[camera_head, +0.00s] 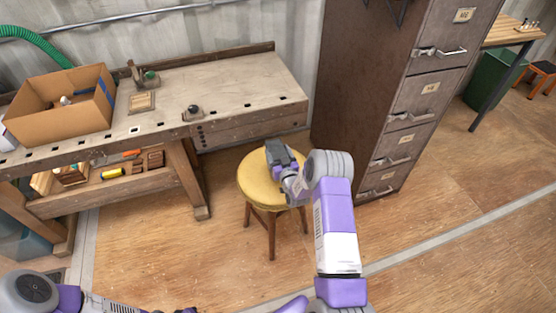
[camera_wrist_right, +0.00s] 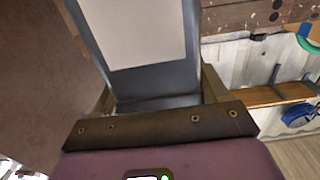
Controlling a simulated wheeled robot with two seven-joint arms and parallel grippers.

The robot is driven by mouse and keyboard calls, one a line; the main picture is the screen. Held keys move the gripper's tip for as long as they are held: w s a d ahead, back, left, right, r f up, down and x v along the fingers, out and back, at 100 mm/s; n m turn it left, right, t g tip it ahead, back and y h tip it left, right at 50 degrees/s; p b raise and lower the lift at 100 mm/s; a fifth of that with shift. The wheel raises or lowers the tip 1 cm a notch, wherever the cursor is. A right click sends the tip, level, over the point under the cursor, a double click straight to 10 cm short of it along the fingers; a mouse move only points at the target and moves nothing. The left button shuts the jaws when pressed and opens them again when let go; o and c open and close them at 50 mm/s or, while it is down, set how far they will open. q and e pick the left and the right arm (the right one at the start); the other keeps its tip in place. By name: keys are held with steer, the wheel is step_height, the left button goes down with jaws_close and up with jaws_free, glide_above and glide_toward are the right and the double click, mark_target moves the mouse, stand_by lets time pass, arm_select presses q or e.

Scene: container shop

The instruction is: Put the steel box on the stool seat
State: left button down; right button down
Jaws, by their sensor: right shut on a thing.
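The stool (camera_head: 252,188) has a round yellow seat on brown wooden legs and stands in front of the workbench. My right gripper (camera_head: 282,163) is over the seat, shut on the dark grey steel box (camera_head: 276,150). In the right wrist view the steel box (camera_wrist_right: 152,80) is a grey metal block with a pale panel, between the two fingers of my right gripper (camera_wrist_right: 160,100). I cannot tell whether its underside touches the seat. The gripper and arm hide part of the seat. Parts of my left arm show at the bottom left, but its gripper does not.
A wooden workbench (camera_head: 240,80) with a cardboard box (camera_head: 62,112) and small tools stands behind and left of the stool. A tall brown filing cabinet (camera_head: 355,90) stands close on the right. Open floor (camera_head: 450,240) lies to the right and in front.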

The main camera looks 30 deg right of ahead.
steer(key=shift+f+b, duration=0.3)
steer(key=shift+f, duration=0.9)
steer(key=shift+f, duration=0.15)
steer(key=shift+c, duration=2.3)
jaws_free()
steer(key=shift+f, duration=0.15)
steer(key=o, duration=0.4)
steer(key=shift+o, duration=0.2)
